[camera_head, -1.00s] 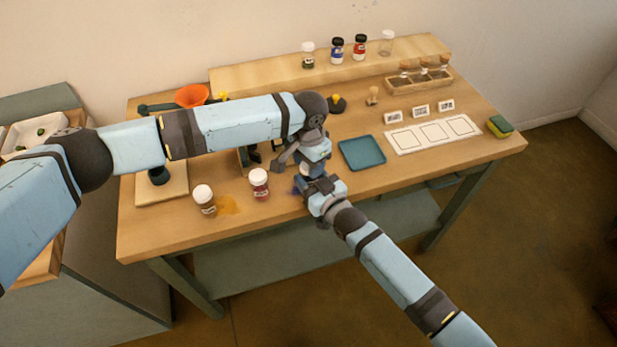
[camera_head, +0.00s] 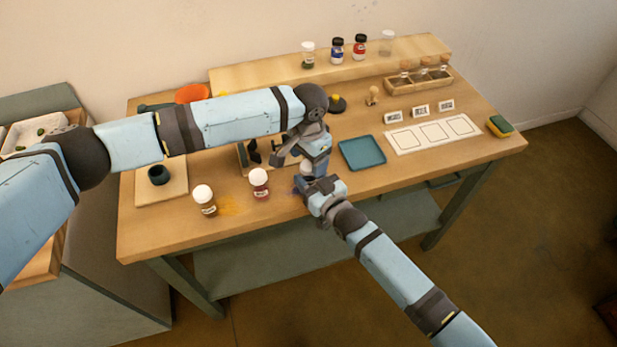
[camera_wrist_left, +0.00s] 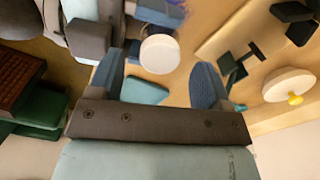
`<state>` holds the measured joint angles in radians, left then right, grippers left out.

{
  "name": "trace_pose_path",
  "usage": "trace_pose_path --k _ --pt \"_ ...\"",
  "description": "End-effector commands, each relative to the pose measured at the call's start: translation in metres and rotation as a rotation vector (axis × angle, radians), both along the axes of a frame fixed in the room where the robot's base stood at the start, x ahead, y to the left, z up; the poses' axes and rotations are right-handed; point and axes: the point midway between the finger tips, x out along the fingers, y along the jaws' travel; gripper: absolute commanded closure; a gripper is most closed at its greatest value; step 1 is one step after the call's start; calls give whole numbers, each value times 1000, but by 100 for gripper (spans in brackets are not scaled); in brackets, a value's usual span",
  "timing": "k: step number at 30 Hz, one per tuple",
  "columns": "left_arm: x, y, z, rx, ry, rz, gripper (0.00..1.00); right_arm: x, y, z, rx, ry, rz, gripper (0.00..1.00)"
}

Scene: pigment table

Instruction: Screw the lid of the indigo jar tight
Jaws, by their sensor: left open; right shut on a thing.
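The indigo jar's round white lid (camera_wrist_left: 160,54) shows in the left wrist view, just beyond and between my left fingertips. In the head view the jar (camera_head: 306,170) is mostly hidden between my two grippers, and its label cannot be read. My right gripper (camera_head: 318,188) is shut on the jar's body near the table's front edge. My left gripper (camera_head: 299,152) is open above the jar, and its two fingers (camera_wrist_left: 160,82) show spread apart in the wrist view. The lid appears seated on the jar; how tight it is cannot be told.
A white-lidded red jar (camera_head: 260,184) and an amber jar (camera_head: 205,199) stand left of the grippers, beside orange powder (camera_head: 229,206). A teal tray (camera_head: 362,152) lies right. Violet powder (camera_head: 296,189) lies by the held jar. Several jars stand on the back shelf (camera_head: 270,77).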

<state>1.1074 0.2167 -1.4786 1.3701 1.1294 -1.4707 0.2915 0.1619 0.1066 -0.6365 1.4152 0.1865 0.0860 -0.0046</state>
Motion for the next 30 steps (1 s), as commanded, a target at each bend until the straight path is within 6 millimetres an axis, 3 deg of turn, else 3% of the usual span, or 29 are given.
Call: trace_pose_path --k 12,18,27,28,30 --pt "0 0 85 -2 -1 -2 28 0 0 0 0 0 0 100" --pt "0 0 102 0 0 0 28 0 0 0 0 0 0 100" --pt "0 0 104 0 0 -1 28 0 0 0 0 0 0 100" --pt "0 0 103 0 0 -1 28 0 0 0 0 0 0 48" --pt "0 0 103 0 0 -1 28 0 0 0 0 0 0 32"
